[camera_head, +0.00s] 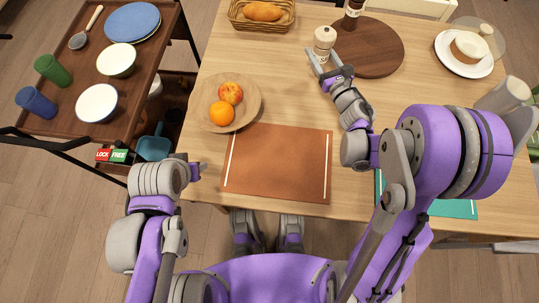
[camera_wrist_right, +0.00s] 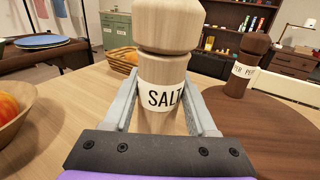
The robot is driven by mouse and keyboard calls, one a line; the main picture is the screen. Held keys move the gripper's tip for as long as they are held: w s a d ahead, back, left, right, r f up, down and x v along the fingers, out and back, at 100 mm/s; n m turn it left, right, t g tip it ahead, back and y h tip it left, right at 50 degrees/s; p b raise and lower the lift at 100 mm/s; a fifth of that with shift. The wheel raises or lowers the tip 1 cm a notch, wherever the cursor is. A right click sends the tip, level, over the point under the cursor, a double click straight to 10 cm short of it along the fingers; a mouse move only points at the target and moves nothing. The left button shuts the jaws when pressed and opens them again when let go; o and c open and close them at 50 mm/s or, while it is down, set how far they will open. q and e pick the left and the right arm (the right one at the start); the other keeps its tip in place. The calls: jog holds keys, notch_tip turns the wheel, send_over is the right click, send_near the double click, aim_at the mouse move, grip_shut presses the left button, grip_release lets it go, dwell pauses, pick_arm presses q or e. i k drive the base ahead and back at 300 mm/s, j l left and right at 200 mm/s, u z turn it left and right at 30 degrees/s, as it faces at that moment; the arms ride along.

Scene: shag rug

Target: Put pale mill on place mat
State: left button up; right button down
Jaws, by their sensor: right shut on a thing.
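The pale mill (camera_head: 324,40) stands upright near the back of the table, just left of the round dark board. In the right wrist view the pale mill (camera_wrist_right: 165,60) bears a SALT label and sits between the fingers. My right gripper (camera_head: 322,60) is shut on it; the right wrist view shows a finger on each side (camera_wrist_right: 162,108). The orange-brown place mat (camera_head: 277,165) with white end stripes lies bare at the table's front. My left gripper (camera_head: 197,168) is left of the mat, at the table's front-left edge; its fingers are too unclear to read.
A dark mill (camera_head: 352,14) stands on the round board (camera_head: 368,48). A fruit bowl (camera_head: 250,104) sits left, behind the mat. A bread basket (camera_head: 236,22) is at the back, and a cake plate (camera_head: 442,55) at right. A teal mat (camera_head: 455,208) lies partly behind my right arm.

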aim_at(278, 159)
jog(key=k+j+z, duration=0.15)
jog(key=j, duration=0.4)
jog(key=k+j+z, duration=0.2)
jog(key=k+j, duration=0.2)
jog(key=k+j+z, duration=0.15)
jog(key=k+j, duration=0.15)
jog(key=j, duration=0.2)
jog(key=i+j, duration=0.25)
